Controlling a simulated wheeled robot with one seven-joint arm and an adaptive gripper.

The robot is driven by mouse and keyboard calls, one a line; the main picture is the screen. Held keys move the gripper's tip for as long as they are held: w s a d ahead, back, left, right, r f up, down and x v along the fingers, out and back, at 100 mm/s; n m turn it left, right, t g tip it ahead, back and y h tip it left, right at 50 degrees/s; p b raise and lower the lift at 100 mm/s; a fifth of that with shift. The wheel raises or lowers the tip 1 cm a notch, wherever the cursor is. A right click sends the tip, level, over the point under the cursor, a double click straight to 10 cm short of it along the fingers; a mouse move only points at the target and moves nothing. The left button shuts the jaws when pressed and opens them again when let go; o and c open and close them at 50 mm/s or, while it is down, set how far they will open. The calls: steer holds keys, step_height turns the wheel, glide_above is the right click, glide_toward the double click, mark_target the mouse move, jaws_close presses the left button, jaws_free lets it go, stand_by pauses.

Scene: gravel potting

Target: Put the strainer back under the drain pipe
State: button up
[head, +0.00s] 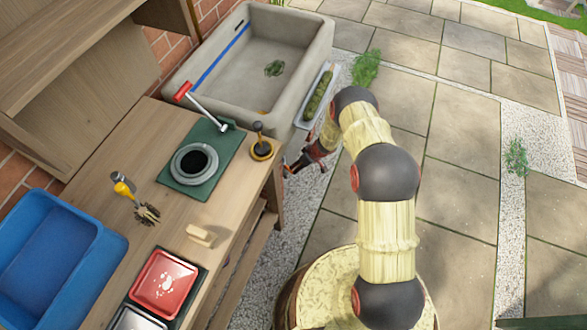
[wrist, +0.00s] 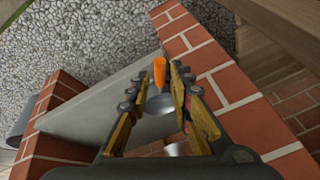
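An object with an orange handle (wrist: 159,70) and a round grey metal bowl (wrist: 160,104), which looks like the strainer, shows in the wrist view. My gripper (wrist: 154,80) has its two fingers spread apart, with the handle and bowl between them in the picture, nearer the right finger. I see no finger closed on it, and I cannot tell the depth between them. In the head view my gripper (head: 296,166) is low beside the bench's right end, below the stone sink (head: 247,65). The strainer is hidden there. I cannot make out the drain pipe for sure.
Brick piers (wrist: 233,82) flank a pale grey slab (wrist: 85,112) close to my gripper. Gravel (wrist: 75,45) lies beyond. The wooden bench (head: 190,225) holds a green mat with a pot, a hand fork and trays. Paving (head: 455,120) to the right is clear.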

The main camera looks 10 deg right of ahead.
steer(key=p+v, duration=0.1)
steer(key=v, duration=0.4)
stand_by(0.3)
steer(key=s+a+r+m+g+y, duration=0.1)
steer(key=s+a+r+m+g, duration=0.25)
steer(key=s+m, duration=0.45)
steer(key=s+r+t+h+p, duration=0.1)
steer(key=s+r, duration=0.7)
steer(key=r, duration=1.2)
steer(key=s+d+r+n+t+h+p, duration=0.1)
steer(key=s+r, duration=0.8)
steer(key=r, duration=1.2)
steer(key=s+d+r+n+t+h+p, duration=0.1)
steer(key=s+r+t+h, duration=0.2)
steer(key=s+r, duration=0.6)
step_height(320, 180, up, 12)
steer(key=shift+s+d+r+t, duration=0.15)
steer(key=shift+s+r+t, duration=0.1)
steer(key=shift+t, duration=0.4)
